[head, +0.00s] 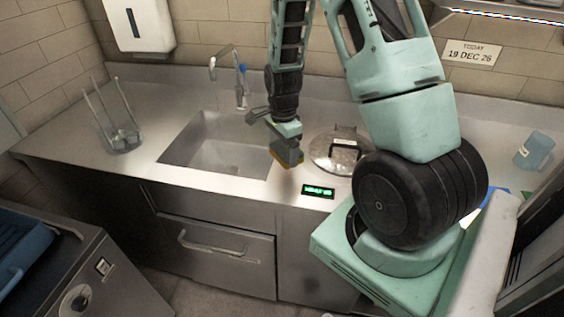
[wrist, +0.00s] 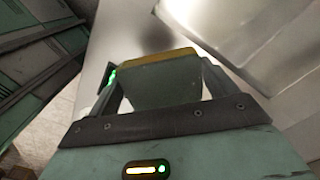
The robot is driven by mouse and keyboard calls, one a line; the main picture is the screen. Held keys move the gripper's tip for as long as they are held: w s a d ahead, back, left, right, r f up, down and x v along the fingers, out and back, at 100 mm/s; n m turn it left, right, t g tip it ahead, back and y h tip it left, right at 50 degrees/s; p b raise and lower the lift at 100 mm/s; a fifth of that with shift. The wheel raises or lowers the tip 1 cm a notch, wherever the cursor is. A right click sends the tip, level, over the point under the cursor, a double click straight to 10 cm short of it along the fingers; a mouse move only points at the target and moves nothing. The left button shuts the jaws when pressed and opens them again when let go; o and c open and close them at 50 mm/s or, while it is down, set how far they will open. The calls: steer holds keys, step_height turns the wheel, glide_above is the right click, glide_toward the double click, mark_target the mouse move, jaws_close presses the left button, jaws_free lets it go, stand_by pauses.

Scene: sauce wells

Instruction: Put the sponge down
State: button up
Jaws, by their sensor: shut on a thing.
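The sponge (head: 281,159) shows as a small yellow-orange edge under my gripper (head: 287,146) in the head view. In the wrist view, the sponge (wrist: 157,57) is a yellow strip along the far side of a dark grey-green block between the fingers. My gripper is shut on the sponge. In the head view it hangs near the front right corner of the sink, over or just above the steel counter (head: 297,172). I cannot tell whether the sponge touches the counter.
A sink basin (head: 222,150) with a tap (head: 238,85) lies left of my gripper. A round steel lid (head: 341,140) is just right, with a small green-lit display (head: 318,191) in front. A clear container (head: 121,138) stands far left. A blue cup (head: 534,150) is far right.

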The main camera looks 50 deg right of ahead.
mark_target(283, 174)
steer(key=shift+f+p, duration=0.55)
steer(key=shift+f, duration=2.4)
steer(key=shift+f, duration=0.1)
steer(key=o, duration=0.8)
